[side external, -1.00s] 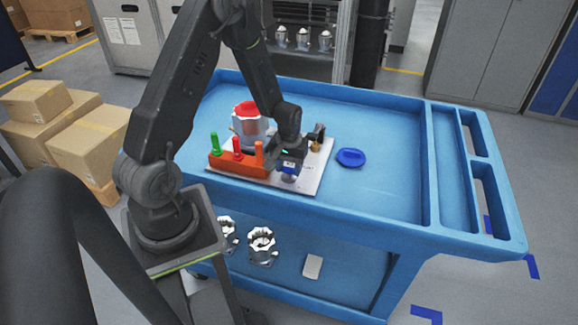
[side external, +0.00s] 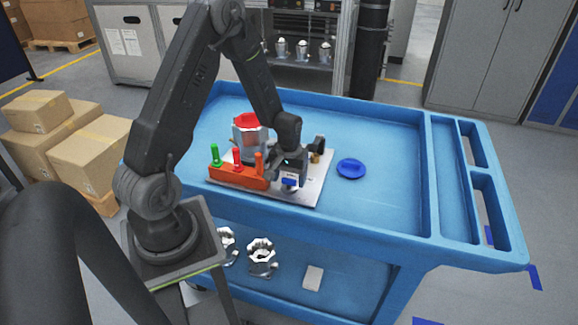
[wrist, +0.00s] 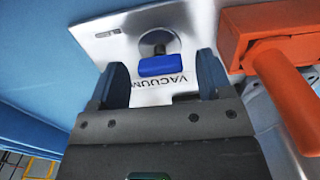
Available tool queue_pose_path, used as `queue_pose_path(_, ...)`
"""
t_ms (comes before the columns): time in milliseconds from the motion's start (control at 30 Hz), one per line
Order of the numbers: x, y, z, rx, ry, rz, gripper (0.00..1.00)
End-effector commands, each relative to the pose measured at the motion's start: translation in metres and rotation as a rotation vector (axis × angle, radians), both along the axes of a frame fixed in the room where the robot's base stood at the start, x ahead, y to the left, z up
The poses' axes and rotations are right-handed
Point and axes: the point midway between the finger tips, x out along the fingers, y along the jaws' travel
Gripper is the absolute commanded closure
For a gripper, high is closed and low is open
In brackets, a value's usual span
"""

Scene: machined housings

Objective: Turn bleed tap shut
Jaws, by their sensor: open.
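A blue tap handle (wrist: 158,66) sits on a round metal boss on the silver plate (wrist: 100,45), with its bar lying roughly across the wrist view. Black letters reading VACUUM are printed beside it, partly covered. My gripper (wrist: 162,64) is open, with one finger on each side of the handle and a visible gap at both. I cannot tell how deep the fingertips reach. In the side view the blue handle (side external: 290,182) shows just below my gripper, at the front of the plate.
An orange block with an orange lever (wrist: 285,85) is close to the right finger. Red and green (side external: 215,155) levers stand further left. A red-topped housing (side external: 250,135) and a brass fitting (side external: 315,157) are behind. A blue disc (side external: 351,168) lies right; the cart beyond is clear.

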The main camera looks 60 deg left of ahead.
Motion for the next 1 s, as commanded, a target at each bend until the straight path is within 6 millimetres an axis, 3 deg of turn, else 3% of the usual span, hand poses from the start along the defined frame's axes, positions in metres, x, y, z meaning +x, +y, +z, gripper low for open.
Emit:
queue_pose_path(167,0.001,0.001,0.026,0.003,-0.006,0.000,0.28)
queue_pose_path(400,0.001,0.001,0.081,0.003,-0.006,0.000,0.28)
queue_pose_path(600,0.000,0.000,0.116,0.002,-0.004,-0.001,0.28)
queue_pose_path(800,0.000,0.000,0.133,0.001,-0.002,-0.001,0.28)
queue_pose_path(1000,0.000,0.000,0.135,0.000,0.000,-0.001,0.28)
